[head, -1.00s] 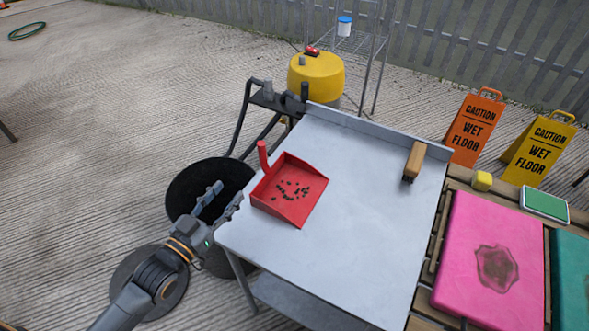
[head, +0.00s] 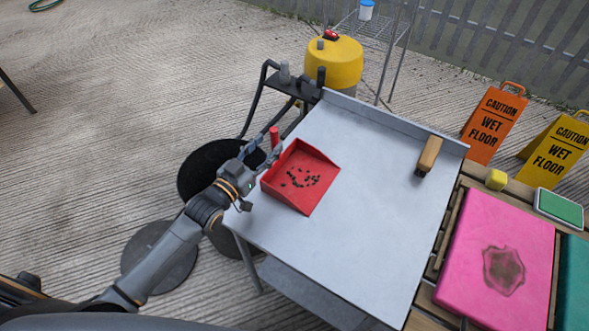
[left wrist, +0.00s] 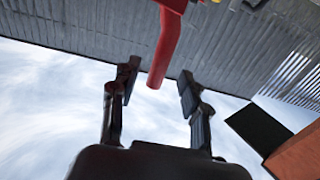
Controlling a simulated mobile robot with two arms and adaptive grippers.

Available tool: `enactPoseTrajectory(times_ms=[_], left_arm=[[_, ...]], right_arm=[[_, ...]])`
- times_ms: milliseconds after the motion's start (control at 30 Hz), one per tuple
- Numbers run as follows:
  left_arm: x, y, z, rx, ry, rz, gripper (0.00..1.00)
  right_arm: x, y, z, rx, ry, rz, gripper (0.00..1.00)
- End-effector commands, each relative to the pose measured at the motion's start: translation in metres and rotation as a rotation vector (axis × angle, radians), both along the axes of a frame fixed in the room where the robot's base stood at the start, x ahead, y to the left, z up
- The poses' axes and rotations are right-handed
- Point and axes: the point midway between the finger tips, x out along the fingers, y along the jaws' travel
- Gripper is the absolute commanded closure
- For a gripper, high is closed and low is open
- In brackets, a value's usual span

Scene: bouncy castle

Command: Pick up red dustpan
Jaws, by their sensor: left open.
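The red dustpan (head: 318,167) lies on the grey metal table (head: 375,200), near its left edge, with small dark bits in its pan. Its handle (head: 275,137) points up and away at the pan's far left corner. My left gripper (head: 268,155) is open beside the handle at the table's left edge. In the left wrist view the red handle (left wrist: 165,50) comes down from the top, and its end lies between the open fingers of the left gripper (left wrist: 158,85). I cannot tell whether they touch. My right gripper is not in view.
A brush with a wooden back (head: 429,155) lies at the table's right side. A black round bin (head: 205,170) stands under my left arm. A yellow drum (head: 333,62) stands behind the table. Pink pad (head: 497,260), yellow block (head: 496,179) and wet floor signs (head: 493,122) are to the right.

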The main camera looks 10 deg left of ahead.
Motion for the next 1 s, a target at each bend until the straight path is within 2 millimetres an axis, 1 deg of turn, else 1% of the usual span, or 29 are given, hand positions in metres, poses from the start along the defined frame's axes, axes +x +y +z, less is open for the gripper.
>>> enactPoseTrajectory(times_ms=[33,67,233,333,533,567,600,667,700,767,800,1000], left_arm=[[0.009,-0.003,0.005,-0.001,-0.003,0.001,0.54],[0.013,-0.005,0.006,-0.002,-0.003,0.0,0.54],[0.033,-0.012,0.004,-0.002,-0.002,0.001,0.54],[0.037,-0.014,0.003,-0.001,-0.001,0.0,0.54],[0.037,-0.014,0.003,-0.001,-0.001,0.0,0.54],[0.037,-0.014,0.003,-0.001,-0.001,0.0,0.56],[0.037,-0.014,0.003,-0.001,-0.001,0.0,0.64],[0.037,-0.014,0.003,-0.001,-0.001,0.0,0.76],[0.037,-0.014,0.003,-0.001,-0.001,0.0,0.85],[0.037,-0.014,0.003,0.0,-0.001,0.0,0.97],[0.037,-0.014,0.003,0.0,-0.001,0.0,1.0],[0.037,-0.014,0.003,0.0,-0.001,0.0,1.0]], right_arm=[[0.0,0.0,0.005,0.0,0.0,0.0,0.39],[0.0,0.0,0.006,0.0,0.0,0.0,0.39],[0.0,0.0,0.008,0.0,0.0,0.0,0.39],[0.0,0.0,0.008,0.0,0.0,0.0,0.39],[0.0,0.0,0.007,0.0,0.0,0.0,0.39],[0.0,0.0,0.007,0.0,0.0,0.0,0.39],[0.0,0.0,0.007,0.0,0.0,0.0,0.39],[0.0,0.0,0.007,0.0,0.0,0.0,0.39],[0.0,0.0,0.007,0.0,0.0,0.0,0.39],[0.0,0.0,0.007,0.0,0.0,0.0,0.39],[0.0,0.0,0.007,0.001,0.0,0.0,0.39],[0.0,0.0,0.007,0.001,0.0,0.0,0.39]])
